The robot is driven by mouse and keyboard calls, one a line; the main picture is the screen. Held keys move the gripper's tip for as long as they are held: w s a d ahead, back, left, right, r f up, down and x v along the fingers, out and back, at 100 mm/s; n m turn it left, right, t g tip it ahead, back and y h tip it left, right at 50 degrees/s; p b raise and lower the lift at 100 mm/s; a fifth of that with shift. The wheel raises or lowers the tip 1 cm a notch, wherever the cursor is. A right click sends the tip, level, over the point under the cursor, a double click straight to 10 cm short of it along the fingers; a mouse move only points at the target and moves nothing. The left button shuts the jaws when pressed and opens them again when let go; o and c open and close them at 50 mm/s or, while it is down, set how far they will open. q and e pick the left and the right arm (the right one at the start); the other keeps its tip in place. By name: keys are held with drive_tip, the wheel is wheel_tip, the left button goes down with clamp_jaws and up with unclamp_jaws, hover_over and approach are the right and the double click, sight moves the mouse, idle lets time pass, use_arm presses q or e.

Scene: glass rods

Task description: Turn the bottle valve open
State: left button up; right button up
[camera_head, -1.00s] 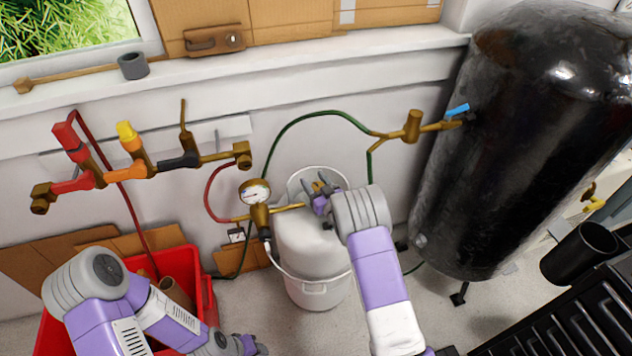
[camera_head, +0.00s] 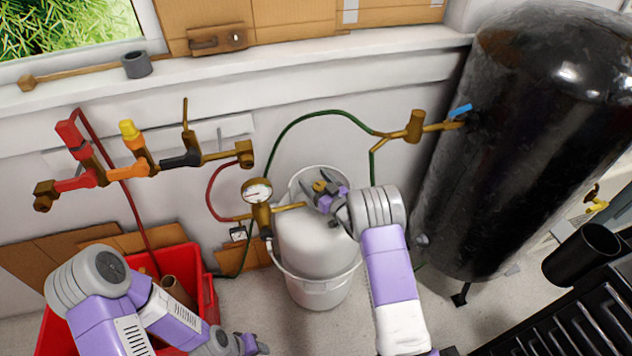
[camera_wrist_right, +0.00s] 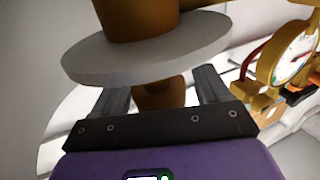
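The white gas bottle (camera_head: 312,245) stands upright in a white bucket (camera_head: 318,292) at the middle of the head view. The brass bottle valve (camera_head: 319,186) is on its top. My right gripper (camera_head: 318,195) is at the valve, fingers apart. In the right wrist view, a brass part (camera_wrist_right: 158,94) shows between the spread fingers of my right gripper (camera_wrist_right: 160,92); contact cannot be told. A pale grey disc (camera_wrist_right: 150,58) and a thicker brass piece (camera_wrist_right: 135,15) lie above it. My left gripper (camera_head: 250,345) is low at the picture's bottom, away from the bottle; its finger opening is unclear.
A brass regulator with a round gauge (camera_head: 257,191) stands close left of the bottle. A green hose (camera_head: 315,115) arches behind. A large black tank (camera_head: 525,140) stands right. A red bin (camera_head: 200,285) is at lower left, and a valve manifold (camera_head: 150,168) is on the wall.

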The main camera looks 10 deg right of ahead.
drive_tip(key=p+v, duration=0.2)
drive_tip(key=v, duration=0.5)
drive_tip(key=shift+s, duration=0.3)
idle(0.4)
